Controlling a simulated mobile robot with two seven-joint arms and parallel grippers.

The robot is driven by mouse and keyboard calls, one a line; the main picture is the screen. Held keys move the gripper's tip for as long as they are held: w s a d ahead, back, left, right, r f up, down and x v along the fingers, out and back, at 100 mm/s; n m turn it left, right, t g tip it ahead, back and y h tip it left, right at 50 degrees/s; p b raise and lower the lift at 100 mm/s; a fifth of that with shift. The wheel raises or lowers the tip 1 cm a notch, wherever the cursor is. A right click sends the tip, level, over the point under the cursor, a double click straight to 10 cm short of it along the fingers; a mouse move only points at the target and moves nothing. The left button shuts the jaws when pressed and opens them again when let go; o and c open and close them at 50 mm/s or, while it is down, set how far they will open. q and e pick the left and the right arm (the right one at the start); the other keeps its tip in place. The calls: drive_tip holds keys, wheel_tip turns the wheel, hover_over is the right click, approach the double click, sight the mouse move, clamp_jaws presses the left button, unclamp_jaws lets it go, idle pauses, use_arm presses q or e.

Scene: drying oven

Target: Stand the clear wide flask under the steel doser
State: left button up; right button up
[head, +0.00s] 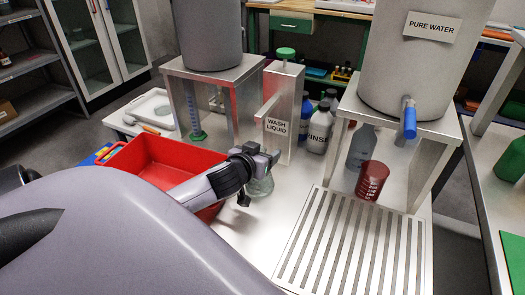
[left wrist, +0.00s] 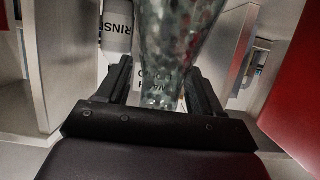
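The clear wide flask (head: 262,186) stands on the bench in front of the steel doser (head: 297,100), which is labelled WASH LIQUID. In the head view it is below the doser's arm, but I cannot tell if it is exactly under the outlet. My left gripper (head: 258,178) is at the flask and hides part of it. In the left wrist view the flask (left wrist: 172,40) is between the spread fingers of the left gripper (left wrist: 160,82), with a small gap seen at the left finger. My right gripper is not in view.
A red tray (head: 150,160) lies left of the flask, beneath my left arm. A pure water tank (head: 410,65) on a stand, a dark red beaker (head: 372,180) and a slotted grate (head: 350,245) are at right.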

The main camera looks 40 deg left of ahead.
use_arm(q)
drive_tip(key=shift+r, duration=0.25)
drive_tip(key=p+v, duration=0.1)
drive_tip(key=v, duration=1.1)
idle(0.5)
